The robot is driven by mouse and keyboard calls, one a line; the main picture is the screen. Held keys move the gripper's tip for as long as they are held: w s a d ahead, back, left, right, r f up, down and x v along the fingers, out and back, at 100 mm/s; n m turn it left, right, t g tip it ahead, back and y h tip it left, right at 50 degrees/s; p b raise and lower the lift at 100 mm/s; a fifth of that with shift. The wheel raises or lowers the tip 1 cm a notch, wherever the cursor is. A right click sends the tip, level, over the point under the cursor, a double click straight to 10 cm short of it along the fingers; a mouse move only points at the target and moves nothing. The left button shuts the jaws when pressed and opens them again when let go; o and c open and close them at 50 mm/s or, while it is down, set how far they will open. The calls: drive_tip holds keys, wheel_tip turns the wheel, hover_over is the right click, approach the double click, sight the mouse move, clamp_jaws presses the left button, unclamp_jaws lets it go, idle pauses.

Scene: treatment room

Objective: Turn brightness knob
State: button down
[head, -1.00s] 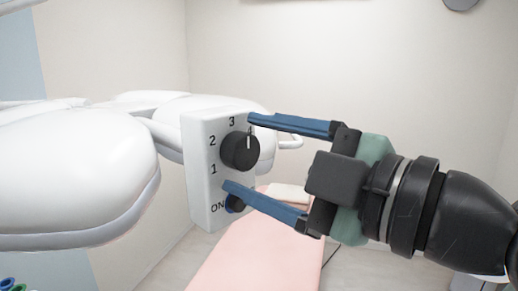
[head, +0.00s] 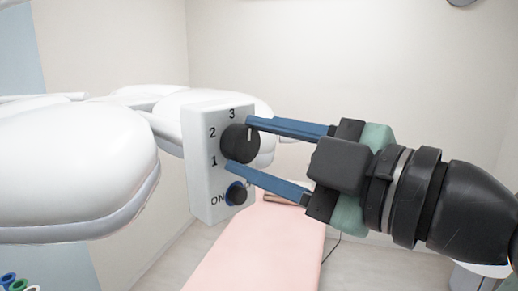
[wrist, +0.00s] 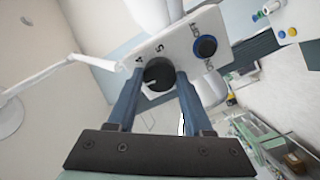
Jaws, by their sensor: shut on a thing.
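The brightness knob (head: 236,144) is a round black dial with a white mark, on the face of a white control box (head: 204,187). Printed numbers 1, 2 and 3 show around its left and top side. My gripper (head: 240,146) has two long blue fingers. It is shut on the knob, with one fingertip at its upper edge and the other at its lower edge. In the wrist view the knob (wrist: 158,74) sits between the two fingertips. A smaller dark button with a blue ring (head: 236,193) is below it, beside the word ON.
White rounded lamp heads (head: 75,160) fill the left and reach behind the box. A pink treatment bed (head: 262,250) lies below. The wrist view shows a shelf with supplies (wrist: 255,135) at the lower right. The space before the back wall is clear.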

drive_tip(key=m, duration=0.6)
drive_tip(key=shift+b, duration=0.4)
drive_tip(key=m+p, duration=0.1)
drive_tip(key=m, duration=0.4)
drive_tip(key=shift+r, duration=0.1)
drive_tip(key=m+p, duration=0.2)
drive_tip(key=m, duration=0.4)
drive_tip(key=shift+r+m+p, duration=0.1)
drive_tip(key=shift+m+p, duration=0.25)
drive_tip(key=shift+m, duration=0.05)
drive_tip(key=m+p, duration=0.2)
drive_tip(key=m, duration=0.1)
drive_tip(key=shift+m, duration=0.4)
drive_tip(key=shift+m+p, duration=0.65)
drive_tip(key=shift+m, duration=0.05)
drive_tip(key=shift+c, duration=1.5)
unclamp_jaws()
drive_tip(key=shift+f, duration=0.2)
